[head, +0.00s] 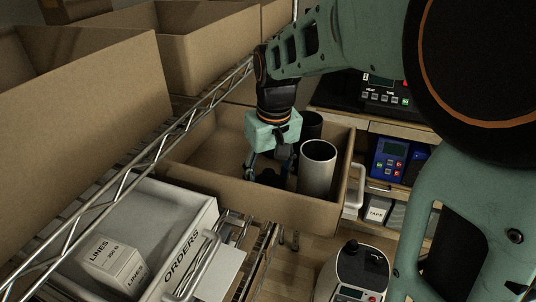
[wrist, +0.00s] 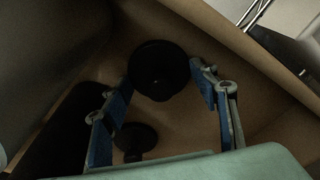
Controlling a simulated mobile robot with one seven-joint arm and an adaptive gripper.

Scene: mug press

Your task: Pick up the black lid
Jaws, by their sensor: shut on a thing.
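My gripper (head: 271,166) reaches down into an open cardboard box (head: 270,207), seen in the head view. A round black lid (head: 268,178) is between its fingertips, low in the box. In the wrist view, my gripper (wrist: 163,80) has its two blue-padded fingers on either side of the dark round lid (wrist: 160,70), shut on it. A second, smaller black round thing (wrist: 135,138) shows below it in the wrist view, nearer the palm. I cannot tell clearly whether the held lid touches the box floor.
A pale grey cup (head: 317,168) stands in the box just right of my gripper, with a dark cup (head: 311,125) behind it. A metal truss rail (head: 150,155) runs along the left. An "ORDERS" tray (head: 190,258) with a white "LINES" box (head: 112,262) is at front left.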

